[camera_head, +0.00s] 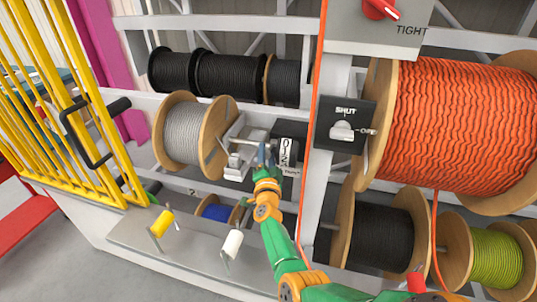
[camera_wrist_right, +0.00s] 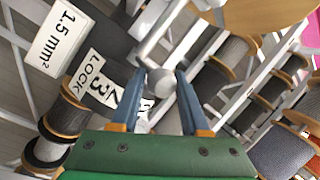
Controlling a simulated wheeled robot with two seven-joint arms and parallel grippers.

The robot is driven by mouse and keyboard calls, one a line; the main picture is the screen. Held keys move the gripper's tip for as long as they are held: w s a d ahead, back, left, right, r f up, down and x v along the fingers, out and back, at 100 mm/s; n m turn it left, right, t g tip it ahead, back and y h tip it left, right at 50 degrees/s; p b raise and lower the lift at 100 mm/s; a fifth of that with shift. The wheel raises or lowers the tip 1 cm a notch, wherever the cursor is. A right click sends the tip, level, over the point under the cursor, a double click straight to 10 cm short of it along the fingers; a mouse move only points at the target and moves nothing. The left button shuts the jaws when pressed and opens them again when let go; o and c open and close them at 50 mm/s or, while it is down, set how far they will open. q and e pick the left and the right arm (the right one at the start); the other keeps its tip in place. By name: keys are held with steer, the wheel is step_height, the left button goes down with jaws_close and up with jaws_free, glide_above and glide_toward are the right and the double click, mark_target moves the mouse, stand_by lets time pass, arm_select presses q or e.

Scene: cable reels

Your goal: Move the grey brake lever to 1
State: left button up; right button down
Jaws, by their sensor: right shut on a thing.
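The grey brake lever shows in the right wrist view as a pale rod with a round knob (camera_wrist_right: 160,84). My right gripper (camera_wrist_right: 158,96) has its two blue fingers on either side of the knob and is shut on it. In the head view the same gripper (camera_head: 262,155) is at the lever, beside a black scale plate (camera_head: 286,152); the fingers mostly hide the knob. The plate also shows in the wrist view (camera_wrist_right: 98,78), with LOCK and a 3 legible; the 1 and the lever's exact setting cannot be told. My left gripper is not in view.
A reel of grey cable (camera_head: 184,134) stands left of the lever. A SHUT switch (camera_head: 342,131) and an orange reel (camera_head: 465,125) are to the right. Yellow (camera_head: 162,222) and white (camera_head: 232,243) handles stand below. A yellow gate (camera_head: 65,110) is at far left.

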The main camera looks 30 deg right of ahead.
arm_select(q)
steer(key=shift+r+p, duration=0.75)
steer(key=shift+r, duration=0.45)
arm_select(e)
steer(key=shift+w+d+r+g, duration=0.1)
steer(key=shift+r+g, duration=0.1)
steer(key=shift+r, duration=0.3)
steer(key=shift+w+d+r+g, duration=0.1)
steer(key=shift+r+g, duration=0.1)
steer(key=shift+r, duration=0.25)
steer(key=c, duration=0.5)
jaws_free()
steer(key=shift+o, duration=0.2)
steer(key=shift+a+f, duration=0.15)
steer(key=shift+f, duration=0.05)
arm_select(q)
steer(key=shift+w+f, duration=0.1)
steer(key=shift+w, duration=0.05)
arm_select(e)
steer(key=shift+f, duration=0.1)
